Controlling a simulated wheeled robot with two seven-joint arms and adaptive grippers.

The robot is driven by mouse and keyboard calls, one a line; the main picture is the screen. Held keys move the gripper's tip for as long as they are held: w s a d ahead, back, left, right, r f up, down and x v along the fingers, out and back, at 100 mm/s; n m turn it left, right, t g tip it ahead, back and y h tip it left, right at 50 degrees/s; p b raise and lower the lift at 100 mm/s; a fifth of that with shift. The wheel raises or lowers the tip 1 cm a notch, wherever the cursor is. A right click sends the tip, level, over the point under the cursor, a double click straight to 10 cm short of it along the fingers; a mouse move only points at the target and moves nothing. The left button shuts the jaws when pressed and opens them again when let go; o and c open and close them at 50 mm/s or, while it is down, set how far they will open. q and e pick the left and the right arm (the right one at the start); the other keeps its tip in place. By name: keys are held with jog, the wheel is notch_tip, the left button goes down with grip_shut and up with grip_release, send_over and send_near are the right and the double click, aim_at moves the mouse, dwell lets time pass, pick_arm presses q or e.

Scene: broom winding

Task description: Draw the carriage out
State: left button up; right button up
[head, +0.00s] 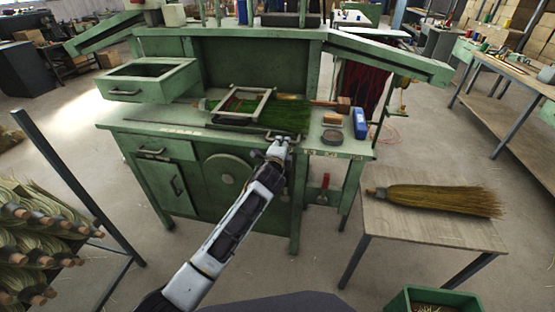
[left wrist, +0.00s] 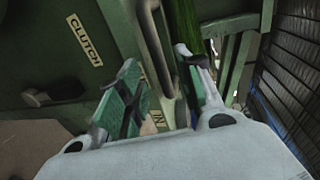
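The carriage appears to be the pale rectangular frame (head: 268,104) lying over a dark green bed (head: 289,118) on the green machine's top. My left gripper (head: 278,146) is at the machine's front edge, just in front of that frame. In the left wrist view, the left gripper (left wrist: 160,82) has its two fingers spread apart. Whether the right finger touches the bar is unclear. My right gripper is not in view.
An open green drawer box (head: 150,92) stands at the machine's left. A broom (head: 440,199) lies on a side table (head: 415,232) at right. Straw bundles (head: 35,245) fill a rack at left.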

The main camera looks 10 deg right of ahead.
pick_arm(q)
jog(key=v, duration=0.9)
jog(key=shift+s, duration=0.3)
dwell(0.7)
